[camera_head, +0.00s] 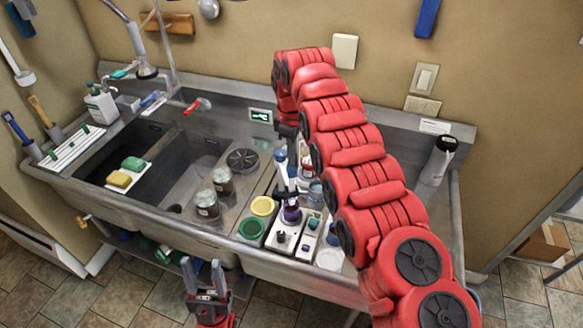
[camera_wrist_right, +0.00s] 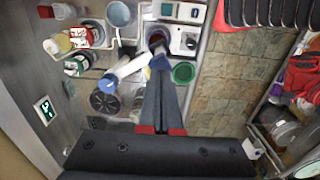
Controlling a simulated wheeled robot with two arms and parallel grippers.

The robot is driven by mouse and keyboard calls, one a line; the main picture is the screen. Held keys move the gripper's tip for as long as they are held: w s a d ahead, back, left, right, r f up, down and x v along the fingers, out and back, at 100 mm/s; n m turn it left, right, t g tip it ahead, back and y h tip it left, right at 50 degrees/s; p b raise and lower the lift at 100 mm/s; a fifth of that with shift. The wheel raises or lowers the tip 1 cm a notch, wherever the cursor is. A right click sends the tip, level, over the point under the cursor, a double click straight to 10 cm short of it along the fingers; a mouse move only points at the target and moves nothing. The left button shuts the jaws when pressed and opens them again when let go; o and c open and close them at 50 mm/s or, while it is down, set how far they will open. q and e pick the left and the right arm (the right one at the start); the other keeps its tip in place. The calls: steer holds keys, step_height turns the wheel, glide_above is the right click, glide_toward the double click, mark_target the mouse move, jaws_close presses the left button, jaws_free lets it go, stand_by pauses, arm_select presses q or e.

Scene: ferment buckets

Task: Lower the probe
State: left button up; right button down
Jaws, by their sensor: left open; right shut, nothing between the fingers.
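A slim white probe with a blue end (camera_head: 281,163) stands beside my right gripper in the head view; its white body (camera_wrist_right: 126,69) lies left of the fingers in the right wrist view. A small vessel with dark purple contents (camera_head: 292,215) sits on a white stirrer base (camera_head: 281,238). My right gripper (camera_head: 291,188) is shut and empty, pointing down just above the vessel; its fingertips (camera_wrist_right: 160,62) look close to the probe's lower end, but I cannot tell whether they touch. My left gripper (camera_head: 205,278) is open and empty in front of the sink.
Yellow (camera_head: 262,206) and green (camera_head: 251,228) round lids lie left of the stirrer. Two jars (camera_head: 207,203) stand further left, near a round drain (camera_head: 242,160). Bottles crowd behind the vessel. My right arm hides part of the counter.

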mark_target(292, 174)
steer(key=shift+f, duration=0.15)
steer(key=shift+f+b, duration=3)
steer(key=shift+f, duration=0.3)
steer(key=shift+r+p, duration=2.4)
steer(key=shift+r, duration=0.25)
